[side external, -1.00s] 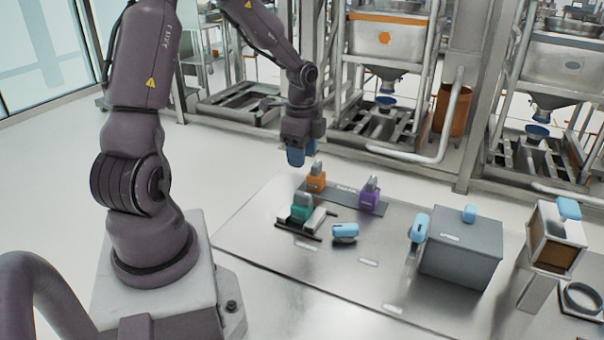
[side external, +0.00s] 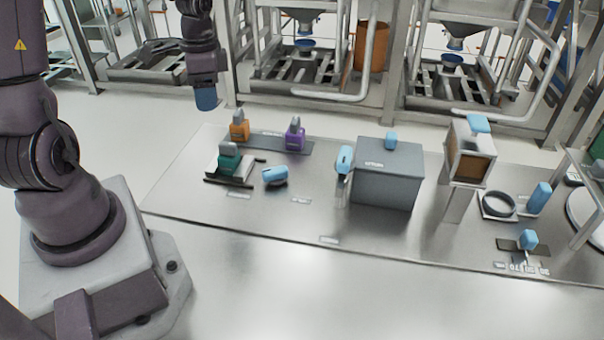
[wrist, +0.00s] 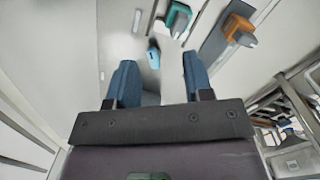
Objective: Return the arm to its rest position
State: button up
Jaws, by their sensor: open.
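My gripper (side external: 206,98) hangs in the air past the far left edge of the steel table (side external: 270,225), with its blue fingers pointing down. In the wrist view its two blue fingers (wrist: 157,84) are apart with nothing between them. The orange bin (side external: 239,130) and the purple bin (side external: 295,138) stand on a dark strip at the table's back left. The teal bin (side external: 229,160) stands on a tray in front of them. My gripper touches none of these. In the wrist view the teal bin (wrist: 177,18) and orange bin (wrist: 236,27) lie beyond the fingertips.
A pale blue item (side external: 275,176) lies near the teal bin. A grey box (side external: 386,178) with blue pieces and a framed stand (side external: 467,158) are further right. Metal frames with hoppers (side external: 303,68) stand behind the table. The table's front is mostly clear.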

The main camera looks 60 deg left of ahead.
jog(key=s+d+r+n+t, duration=0.1)
jog(key=s+d+r+t, duration=0.2)
jog(key=d+r, duration=0.4)
jog(key=s+d+r+n+t, duration=0.2)
jog(key=d+r, duration=0.5)
jog(key=d, duration=0.4)
jog(key=shift+s+r+t, duration=0.25)
jog(key=shift+s+t, duration=0.35)
jog(key=shift+s, duration=0.45)
